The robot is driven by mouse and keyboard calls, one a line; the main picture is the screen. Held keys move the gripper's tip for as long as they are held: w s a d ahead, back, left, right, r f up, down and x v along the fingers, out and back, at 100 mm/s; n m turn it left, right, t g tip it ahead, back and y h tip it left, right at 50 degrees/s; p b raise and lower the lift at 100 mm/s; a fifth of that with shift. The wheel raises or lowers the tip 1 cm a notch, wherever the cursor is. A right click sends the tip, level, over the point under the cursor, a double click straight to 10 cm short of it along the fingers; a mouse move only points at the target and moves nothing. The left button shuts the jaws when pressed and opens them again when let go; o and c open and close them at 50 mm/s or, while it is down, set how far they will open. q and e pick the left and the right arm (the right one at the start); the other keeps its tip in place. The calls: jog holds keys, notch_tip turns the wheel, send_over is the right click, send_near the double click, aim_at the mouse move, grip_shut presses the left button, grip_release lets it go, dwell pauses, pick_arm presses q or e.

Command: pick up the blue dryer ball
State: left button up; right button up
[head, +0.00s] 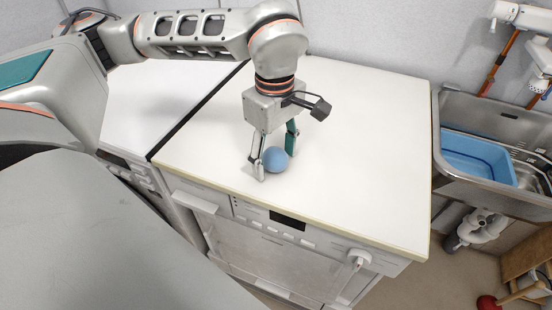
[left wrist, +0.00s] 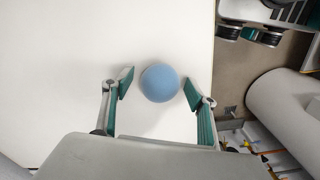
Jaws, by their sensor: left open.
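The blue dryer ball (head: 275,160) sits on the white worktop (head: 370,130), near its front edge. In the left wrist view the blue ball (left wrist: 159,83) lies between the two fingertips of my open left gripper (left wrist: 156,86), a small gap showing on the left side and the right fingertip very close to it. In the head view my left gripper (head: 277,165) points down from above, with a finger on either side of the ball. My right gripper is in neither view.
A metal sink (head: 485,105) with a blue basin (head: 478,158) stands to the right. A white appliance front (head: 280,250) lies below the worktop edge. Another white top (head: 150,100) adjoins at the left. The worktop right of the ball is clear.

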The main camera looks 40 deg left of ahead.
pick_arm(q)
jog(key=shift+f, duration=0.15)
jog(key=shift+c, duration=0.5)
jog(key=c, duration=1.1)
